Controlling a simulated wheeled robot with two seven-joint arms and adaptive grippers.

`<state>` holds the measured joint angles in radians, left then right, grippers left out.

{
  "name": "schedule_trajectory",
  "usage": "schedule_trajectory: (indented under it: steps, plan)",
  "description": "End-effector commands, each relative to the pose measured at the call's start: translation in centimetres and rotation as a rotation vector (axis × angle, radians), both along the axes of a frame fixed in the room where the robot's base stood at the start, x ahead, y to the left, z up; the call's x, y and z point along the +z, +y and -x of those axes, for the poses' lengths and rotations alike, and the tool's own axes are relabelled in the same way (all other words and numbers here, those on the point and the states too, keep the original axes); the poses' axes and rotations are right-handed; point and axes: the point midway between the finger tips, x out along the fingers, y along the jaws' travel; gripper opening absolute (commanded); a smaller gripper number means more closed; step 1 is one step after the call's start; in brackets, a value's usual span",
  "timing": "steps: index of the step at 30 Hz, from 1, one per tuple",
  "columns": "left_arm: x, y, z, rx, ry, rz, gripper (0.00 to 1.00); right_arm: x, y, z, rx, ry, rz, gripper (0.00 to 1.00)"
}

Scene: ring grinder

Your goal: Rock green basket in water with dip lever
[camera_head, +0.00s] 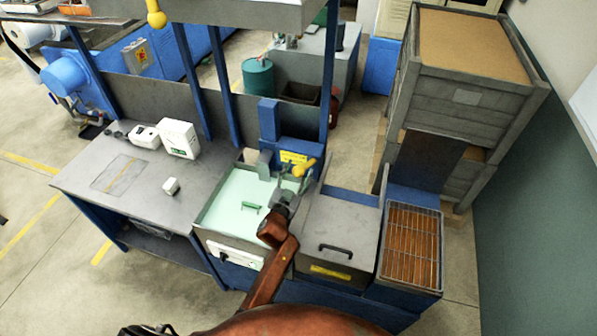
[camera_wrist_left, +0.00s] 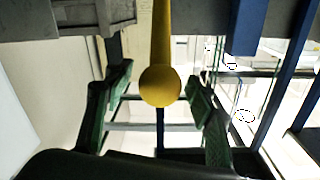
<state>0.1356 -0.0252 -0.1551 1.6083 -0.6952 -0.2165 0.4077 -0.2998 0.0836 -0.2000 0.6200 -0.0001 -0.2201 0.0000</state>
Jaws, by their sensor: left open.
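The dip lever (camera_head: 303,168) is yellow with a round knob, beside the blue post at the back of the tank. My left gripper (camera_head: 290,190) is close to it, above the tank's right side. In the left wrist view the yellow lever's knob (camera_wrist_left: 160,87) sits between the two open fingers, with gaps on both sides and no clear contact. The water tank (camera_head: 222,205) has a pale green surface. A small green handle (camera_head: 252,206) shows there; I cannot make out the rest of the basket. My right gripper is not in view.
A grey lidded box (camera_head: 345,225) with a black handle stands right of the tank, then a wire rack (camera_head: 410,245). A grey table (camera_head: 120,170) with white boxes is to the left. An overhead shelf carries another yellow knob (camera_head: 156,18).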

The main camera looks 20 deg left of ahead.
Motion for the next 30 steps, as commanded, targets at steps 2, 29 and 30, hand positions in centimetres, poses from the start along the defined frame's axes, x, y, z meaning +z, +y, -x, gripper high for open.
schedule_trajectory:
  steps: [2,29,30]
  plan:
    - [-0.01,-0.01,0.02,0.000,0.000,0.000,0.51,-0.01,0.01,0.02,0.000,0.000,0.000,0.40]
    - [-0.02,-0.02,0.05,0.000,0.000,0.000,0.00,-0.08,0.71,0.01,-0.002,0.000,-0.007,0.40]
    - [-0.03,-0.02,0.05,0.000,0.000,0.000,0.00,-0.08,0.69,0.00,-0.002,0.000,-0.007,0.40]
